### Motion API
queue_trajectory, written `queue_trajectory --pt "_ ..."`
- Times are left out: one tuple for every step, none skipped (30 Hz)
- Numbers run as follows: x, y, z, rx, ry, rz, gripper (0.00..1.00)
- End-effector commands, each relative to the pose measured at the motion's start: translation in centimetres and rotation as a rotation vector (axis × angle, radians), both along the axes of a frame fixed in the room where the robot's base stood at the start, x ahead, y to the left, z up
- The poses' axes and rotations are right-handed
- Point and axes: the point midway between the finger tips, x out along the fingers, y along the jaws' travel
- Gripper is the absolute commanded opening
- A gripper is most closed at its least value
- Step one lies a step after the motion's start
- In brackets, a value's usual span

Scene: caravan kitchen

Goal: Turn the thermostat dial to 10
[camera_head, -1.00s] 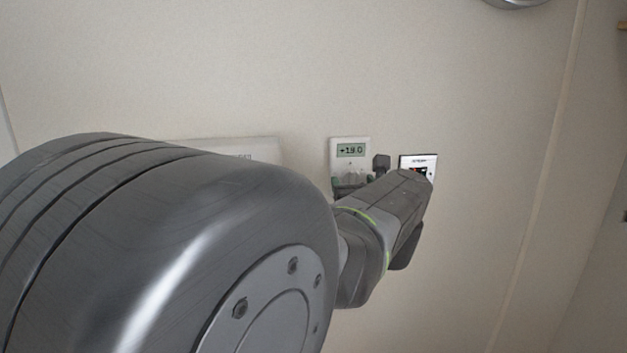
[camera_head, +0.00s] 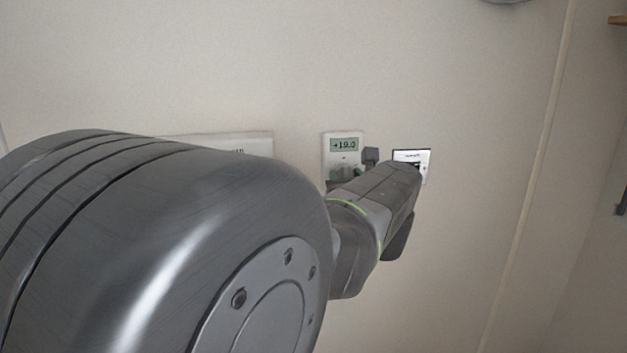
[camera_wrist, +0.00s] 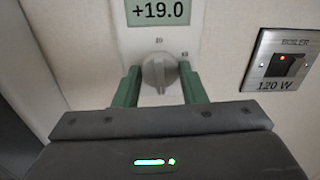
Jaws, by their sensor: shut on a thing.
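The thermostat (camera_head: 343,144) is a white wall unit whose display reads +19.0; it also shows in the wrist view (camera_wrist: 180,42). Its round grey dial (camera_wrist: 158,70) sits below the display, with small marks around it. My gripper (camera_wrist: 158,88) is at the dial, its two green fingers shut on the dial's left and right sides. In the head view my gripper (camera_head: 346,174) covers most of the dial.
A boiler switch panel (camera_wrist: 283,62) marked 120 W, with a small red light, is close on the right of the thermostat; the head view shows it too (camera_head: 413,155). A wide white panel (camera_head: 225,144) is on the wall to the left.

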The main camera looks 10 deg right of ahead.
Motion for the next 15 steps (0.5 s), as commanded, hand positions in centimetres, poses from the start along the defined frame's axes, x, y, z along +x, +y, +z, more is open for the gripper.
queue_trajectory --pt "0.0 0.01 -0.3 -0.025 -0.002 0.0 0.15" --pt "-0.01 0.02 -0.35 -0.043 -0.002 0.0 0.15" --pt "-0.01 0.04 -0.39 -0.068 -0.004 0.001 0.15" --pt "-0.01 0.05 -0.4 -0.088 -0.005 0.001 0.15" --pt "-0.01 0.05 -0.41 -0.112 -0.006 0.001 0.15" --pt "-0.01 0.06 -0.43 -0.144 -0.008 0.001 0.15" --pt "-0.01 0.07 -0.49 -0.169 -0.008 0.001 0.15" --pt "-0.01 0.07 -0.51 -0.196 -0.009 0.001 0.15" --pt "0.0 0.07 -0.52 -0.232 -0.011 0.001 0.15" --pt "0.01 0.08 -0.54 -0.26 -0.012 0.001 0.15" --pt "0.01 0.08 -0.56 -0.289 -0.013 0.001 0.15" --pt "0.0 0.08 -0.59 -0.327 -0.013 0.001 0.15" --pt "0.0 0.07 -0.55 -0.355 -0.015 0.001 0.15" --pt "0.0 0.06 -0.55 -0.385 -0.016 0.001 0.15" --pt "-0.01 0.07 -0.55 -0.422 -0.017 0.0 0.15"
